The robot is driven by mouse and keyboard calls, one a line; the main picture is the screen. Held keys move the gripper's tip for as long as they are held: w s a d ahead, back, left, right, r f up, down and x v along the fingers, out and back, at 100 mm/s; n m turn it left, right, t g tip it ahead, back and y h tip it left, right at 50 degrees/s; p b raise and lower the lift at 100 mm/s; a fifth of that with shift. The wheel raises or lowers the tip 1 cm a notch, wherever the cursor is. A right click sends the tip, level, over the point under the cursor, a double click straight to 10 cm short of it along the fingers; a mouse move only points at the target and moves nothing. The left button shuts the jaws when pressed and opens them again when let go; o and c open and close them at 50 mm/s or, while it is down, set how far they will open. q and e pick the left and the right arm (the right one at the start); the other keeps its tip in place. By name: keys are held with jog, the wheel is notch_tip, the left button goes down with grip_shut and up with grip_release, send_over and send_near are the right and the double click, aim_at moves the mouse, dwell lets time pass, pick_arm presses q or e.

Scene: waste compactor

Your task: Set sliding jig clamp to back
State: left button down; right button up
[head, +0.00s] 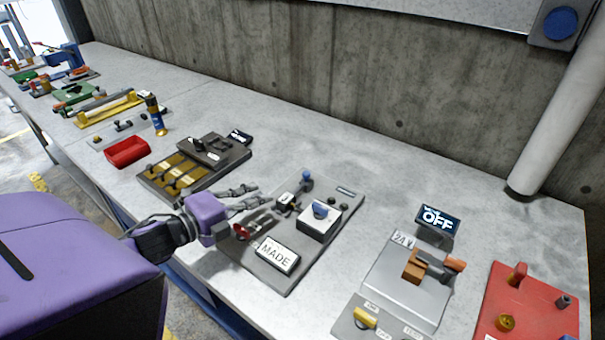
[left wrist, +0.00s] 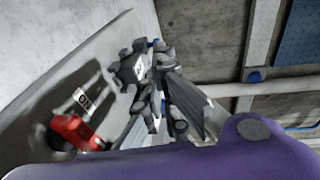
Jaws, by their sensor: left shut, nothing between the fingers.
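My left gripper (head: 252,194) is purple and grey. It is shut and empty, reaching in low over the left edge of a grey board (head: 268,275). The board carries a white block with a blue knob (head: 321,210), a dark upright piece with a blue top (head: 306,176) and a sign reading MADE (head: 277,255). A red-ended part (head: 241,231) lies just below the fingers. I cannot tell for sure which of these parts is the sliding jig clamp. In the left wrist view, the gripper fingers (left wrist: 170,110) show beside a red part (left wrist: 78,131) and a small label (left wrist: 83,98).
A dark board with yellow strips (head: 172,172) and a red tray (head: 126,152) stand to the left. A grey unit with an OFF display (head: 437,219) and a red panel (head: 529,306) stand to the right. A concrete wall (head: 330,75) closes the bench behind.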

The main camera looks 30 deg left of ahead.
pick_arm(q)
jog(key=shift+s+r, duration=0.1)
jog(key=shift+s, duration=0.25)
send_near(307, 173)
jog(key=x, duration=0.4)
jog(key=shift+w+p, duration=0.35)
jog(key=shift+w, duration=0.05)
jog(key=shift+w+d, duration=0.1)
jog(key=shift+w, duration=0.35)
pick_arm(e)
jog(key=shift+s+a+r, duration=0.15)
jog(key=shift+a+r, duration=0.1)
